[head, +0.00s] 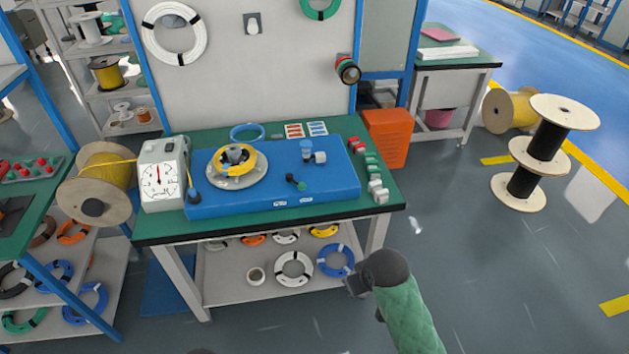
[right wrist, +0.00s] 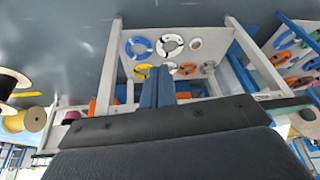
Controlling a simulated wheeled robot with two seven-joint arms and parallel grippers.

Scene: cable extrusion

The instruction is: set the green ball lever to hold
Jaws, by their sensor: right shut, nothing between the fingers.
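The green ball lever (head: 296,181) is a small dark lever with a dark green knob. It sits on the top of a blue machine box (head: 335,182), near its front edge, right of the yellow cable coil (head: 236,157). Two small white labels (head: 280,204) are on the box's front face, too small to read. Which setting the lever stands at cannot be told. My right gripper (head: 355,284) is below and in front of the table, to the right, well apart from the lever. Its blue fingers (right wrist: 158,88) are together and empty in the right wrist view. My left gripper is not in view.
The box stands on a green-topped table (head: 380,210). A dial gauge (head: 160,172) is on its left, and several green, red and white small items (head: 372,172) line its right edge. A blue knob (head: 306,150) rises behind the lever.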

